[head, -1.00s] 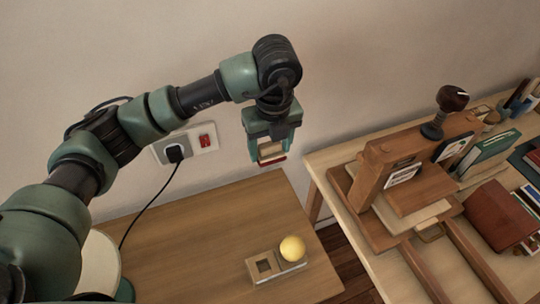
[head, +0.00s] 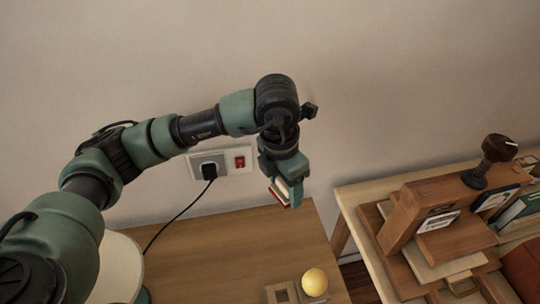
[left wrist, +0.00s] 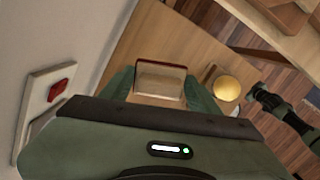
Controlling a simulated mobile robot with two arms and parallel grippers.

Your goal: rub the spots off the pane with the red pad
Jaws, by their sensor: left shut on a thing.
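My left gripper (head: 285,190) is shut on the red pad (head: 278,195), a pale block with a red face, and holds it above the wooden table, close to the wall. In the left wrist view the pad (left wrist: 160,82) sits between the fingers, its red edge at the far side. A dark and green arm part at the right of that view looks like my right gripper (left wrist: 264,97); its jaws are too small to read. I see no pane and no spots in either view.
A wall socket (head: 221,164) with a plug, a cable and a red switch is behind my arm. A bench (head: 352,205) with a wooden press (head: 424,206) stands at right.

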